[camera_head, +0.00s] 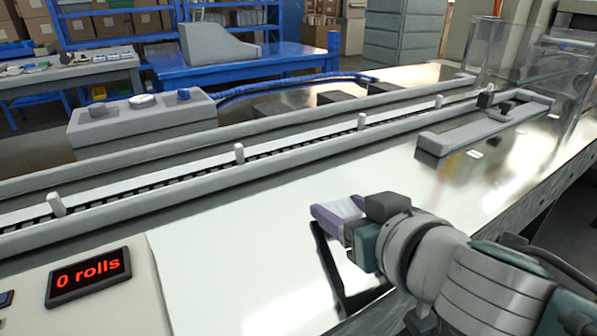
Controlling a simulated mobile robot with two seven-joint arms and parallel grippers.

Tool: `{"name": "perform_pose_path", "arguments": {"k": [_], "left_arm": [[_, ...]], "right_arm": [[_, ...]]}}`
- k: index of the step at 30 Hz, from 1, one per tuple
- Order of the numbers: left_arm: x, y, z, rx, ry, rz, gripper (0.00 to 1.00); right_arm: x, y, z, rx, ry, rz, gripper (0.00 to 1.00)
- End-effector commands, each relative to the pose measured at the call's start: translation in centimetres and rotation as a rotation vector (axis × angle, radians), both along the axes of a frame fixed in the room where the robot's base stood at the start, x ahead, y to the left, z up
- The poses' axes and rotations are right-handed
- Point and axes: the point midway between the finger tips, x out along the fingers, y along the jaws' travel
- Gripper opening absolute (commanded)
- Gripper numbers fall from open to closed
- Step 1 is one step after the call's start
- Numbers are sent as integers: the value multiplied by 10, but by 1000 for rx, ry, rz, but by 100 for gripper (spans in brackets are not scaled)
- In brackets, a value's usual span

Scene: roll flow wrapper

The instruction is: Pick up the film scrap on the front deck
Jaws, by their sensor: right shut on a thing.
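The film scrap (340,208), a small pale piece with purple edges, is at the jaws of my right gripper (350,222) in the head view. My right gripper is shut on it, over the bright front deck (250,255). The dark finger block partly hides the scrap's right side. I cannot tell whether the scrap still touches the deck. My left gripper is not in view.
A conveyor channel with pale pegs (239,153) runs diagonally behind the deck. A display reading "0 rolls" (88,278) stands at front left. A grey bar fixture (485,130) and clear guard panels (520,55) are at right. The deck's middle is mostly clear.

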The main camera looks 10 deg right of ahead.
Motion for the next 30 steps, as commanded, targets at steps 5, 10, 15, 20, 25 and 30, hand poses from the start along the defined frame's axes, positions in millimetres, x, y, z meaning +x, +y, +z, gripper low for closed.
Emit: {"name": "perform_pose_path", "arguments": {"k": [5, 10, 15, 20, 25, 30], "left_arm": [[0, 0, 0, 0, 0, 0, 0], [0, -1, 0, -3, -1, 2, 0], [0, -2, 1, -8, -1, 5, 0], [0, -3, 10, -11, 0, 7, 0], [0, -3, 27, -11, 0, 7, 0], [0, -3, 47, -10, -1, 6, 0]], "right_arm": [[0, 0, 0, 0, 0, 0, 18], [0, 0, 0, 0, 0, 0, 10], [0, 0, 2, 0, 0, 0, 10], [0, 0, 16, 0, -2, 0, 10], [0, 0, 48, 2, -4, 0, 10], [0, 0, 94, 2, -6, 2, 10]]}}
